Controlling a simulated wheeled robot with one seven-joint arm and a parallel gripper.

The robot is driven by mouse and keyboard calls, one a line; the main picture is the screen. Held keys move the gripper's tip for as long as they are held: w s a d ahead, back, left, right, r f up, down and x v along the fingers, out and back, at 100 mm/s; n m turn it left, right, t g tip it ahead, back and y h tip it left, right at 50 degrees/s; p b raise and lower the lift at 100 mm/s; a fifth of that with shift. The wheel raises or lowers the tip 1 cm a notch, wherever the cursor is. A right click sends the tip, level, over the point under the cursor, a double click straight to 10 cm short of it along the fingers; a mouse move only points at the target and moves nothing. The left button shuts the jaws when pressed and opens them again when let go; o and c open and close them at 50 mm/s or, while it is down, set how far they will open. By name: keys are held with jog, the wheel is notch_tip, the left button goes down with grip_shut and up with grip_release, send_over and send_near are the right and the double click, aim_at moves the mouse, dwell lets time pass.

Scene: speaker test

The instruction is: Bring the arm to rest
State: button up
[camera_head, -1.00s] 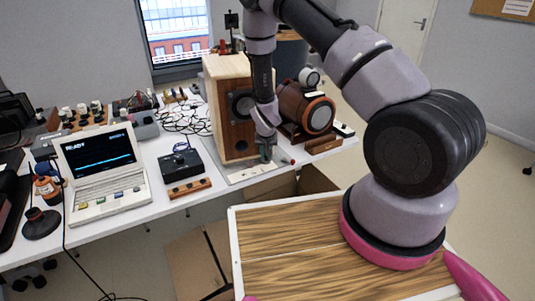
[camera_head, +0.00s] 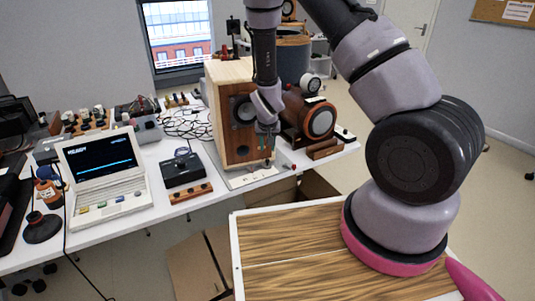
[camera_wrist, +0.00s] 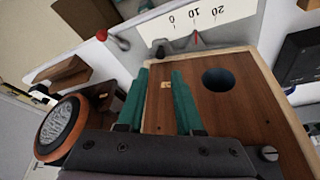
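My gripper (camera_head: 266,150) hangs pointing down from my arm, in front of the wooden speaker cabinet (camera_head: 238,142) and close to its front face. In the wrist view my gripper (camera_wrist: 160,75) shows two green fingers held apart, with only the brown front panel of the cabinet (camera_wrist: 215,115) visible between them. The gripper is open and empty. The cabinet stands upright on the white bench, with a dark round hole low in its front. Whether the fingers touch the panel is hard to tell.
A scale plate (camera_wrist: 200,20) with numbers lies before the cabinet. A round orange-rimmed driver (camera_head: 320,122) stands right of the gripper. A black box (camera_head: 182,168) and a laptop (camera_head: 103,170) are to the left on the bench (camera_head: 150,215). Open cardboard boxes (camera_head: 200,265) sit below.

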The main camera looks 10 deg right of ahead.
jog(key=shift+v, duration=0.85)
jog(key=s+d+r+m+y, duration=0.1)
jog(key=s+d+r, duration=0.1)
jog(key=r, duration=0.8)
jog(key=s+d+r+y, duration=0.1)
jog(key=s+r, duration=0.1)
jog(key=r, duration=0.7)
jog(key=s+d+r+m+y, duration=0.1)
jog(key=s+d+r, duration=0.1)
jog(key=r, duration=0.8)
jog(key=s+d+r+t, duration=0.1)
jog(key=s+d+r, duration=0.1)
jog(key=s+r, duration=0.4)
jog(key=s+d+r+t, duration=0.1)
jog(key=s+d+r, duration=0.1)
jog(key=s+r, duration=0.5)
jog(key=s, duration=0.6)
jog(key=shift+s+d+r+t, duration=0.25)
jog(key=shift+t, duration=0.05)
